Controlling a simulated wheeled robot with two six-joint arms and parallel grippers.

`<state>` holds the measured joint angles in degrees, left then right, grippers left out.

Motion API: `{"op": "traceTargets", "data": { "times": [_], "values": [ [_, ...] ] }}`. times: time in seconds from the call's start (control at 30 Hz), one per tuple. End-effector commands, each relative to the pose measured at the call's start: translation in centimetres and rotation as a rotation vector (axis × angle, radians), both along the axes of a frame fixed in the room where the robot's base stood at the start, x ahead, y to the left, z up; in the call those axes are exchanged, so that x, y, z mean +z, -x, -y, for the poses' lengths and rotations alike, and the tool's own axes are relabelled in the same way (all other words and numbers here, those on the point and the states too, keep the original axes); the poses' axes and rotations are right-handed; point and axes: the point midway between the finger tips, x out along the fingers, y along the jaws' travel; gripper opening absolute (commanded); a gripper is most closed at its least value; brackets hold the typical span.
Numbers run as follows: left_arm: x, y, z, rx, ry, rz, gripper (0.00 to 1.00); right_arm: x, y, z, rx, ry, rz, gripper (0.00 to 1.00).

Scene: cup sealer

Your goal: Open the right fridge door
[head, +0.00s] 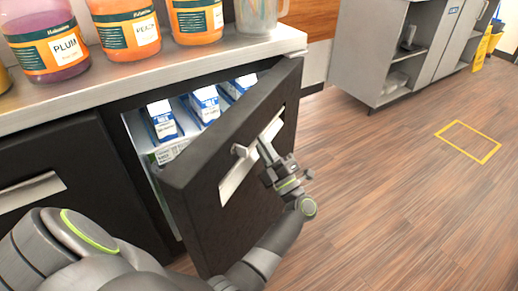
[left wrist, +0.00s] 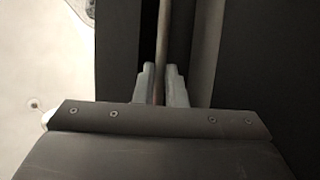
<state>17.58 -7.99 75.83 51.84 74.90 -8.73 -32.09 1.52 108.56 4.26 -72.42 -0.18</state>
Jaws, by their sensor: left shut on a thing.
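The right fridge door (head: 225,170) is black and stands partly open, swung out from the counter front. Its handle (head: 232,182) is a pale strip set in a recess on the door's outer face. My left gripper (head: 258,150) is at the handle's upper part, shut on its edge. In the left wrist view the two grey fingers (left wrist: 160,85) close around a thin upright edge, which is the handle (left wrist: 162,45). My right gripper is not in view.
Blue-and-white cartons (head: 163,122) stand inside the fridge. Jars (head: 128,28) and a clear pitcher (head: 257,15) stand on the counter (head: 120,75) above. The left fridge door (head: 60,190) is shut. Wood floor (head: 400,190) to the right is clear, with a yellow marked rectangle.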

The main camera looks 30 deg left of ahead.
Motion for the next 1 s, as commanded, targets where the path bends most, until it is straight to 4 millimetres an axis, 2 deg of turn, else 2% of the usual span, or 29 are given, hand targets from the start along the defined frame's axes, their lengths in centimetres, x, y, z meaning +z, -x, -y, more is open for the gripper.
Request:
{"op": "traceTargets", "data": {
  "times": [0.1,0.4,0.97,1.0],
  "values": [
    [-0.2,-0.2,0.7,0.032,0.002,0.004,0.0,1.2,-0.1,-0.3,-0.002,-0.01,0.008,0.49],
    [-0.1,-0.4,2.0,0.085,0.0,0.002,0.0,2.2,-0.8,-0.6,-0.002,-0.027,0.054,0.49],
    [0.1,-0.5,2.3,0.098,-0.001,0.003,0.0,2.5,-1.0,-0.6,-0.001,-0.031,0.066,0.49],
    [0.1,-0.5,2.3,0.098,-0.001,0.003,0.13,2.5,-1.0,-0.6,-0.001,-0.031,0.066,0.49]
  ]
}}
